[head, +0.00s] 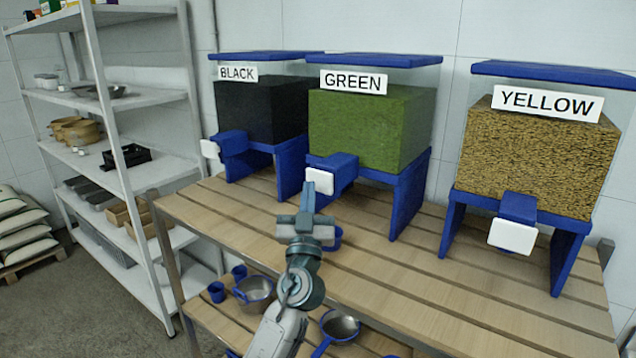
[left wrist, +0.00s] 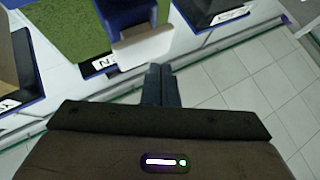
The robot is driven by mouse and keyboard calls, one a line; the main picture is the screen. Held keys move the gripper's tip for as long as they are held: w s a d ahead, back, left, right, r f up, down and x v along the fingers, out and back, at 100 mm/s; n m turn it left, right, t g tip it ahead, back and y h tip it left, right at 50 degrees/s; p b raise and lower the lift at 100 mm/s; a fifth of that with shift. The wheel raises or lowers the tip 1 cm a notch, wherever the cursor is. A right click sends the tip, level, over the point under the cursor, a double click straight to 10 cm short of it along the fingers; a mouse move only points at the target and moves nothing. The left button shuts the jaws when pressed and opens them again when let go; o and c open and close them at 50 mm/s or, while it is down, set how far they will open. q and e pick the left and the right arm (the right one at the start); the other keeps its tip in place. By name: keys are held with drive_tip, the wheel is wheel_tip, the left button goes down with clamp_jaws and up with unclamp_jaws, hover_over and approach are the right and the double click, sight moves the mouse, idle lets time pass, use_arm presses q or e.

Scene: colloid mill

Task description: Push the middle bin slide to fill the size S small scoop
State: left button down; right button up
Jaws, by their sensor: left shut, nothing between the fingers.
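The middle bin, labelled GREEN (head: 385,125), holds green granules and stands on blue legs. Its blue slide ends in a white push plate (head: 319,180). In the left wrist view the green bin (left wrist: 68,38) and the white plate (left wrist: 145,46) appear upside down. My left gripper (head: 307,192) is shut and empty, its fingertips just in front of the plate. They show in the left wrist view (left wrist: 160,72) close to the plate; I cannot tell if they touch. A small blue scoop (head: 337,240) sits on the table, partly hidden behind my gripper.
The BLACK bin (head: 258,108) stands to the left and the YELLOW bin (head: 535,155) to the right. Blue cups (head: 217,292), a metal bowl (head: 257,290) and a blue-handled pan (head: 340,326) are on the lower shelf. White shelving (head: 150,177) stands at left.

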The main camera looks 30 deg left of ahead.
idle(0.8)
use_arm(q)
drive_tip(key=shift+w+b, duration=0.4)
drive_tip(key=shift+b, duration=0.1)
drive_tip(key=shift+w, duration=0.1)
drive_tip(key=shift+w, duration=0.35)
idle(0.4)
drive_tip(key=shift+w+d+b, duration=0.1)
drive_tip(key=shift+w+b, duration=0.45)
drive_tip(key=shift+b, duration=0.05)
idle(0.4)
drive_tip(key=shift+s, duration=1.3)
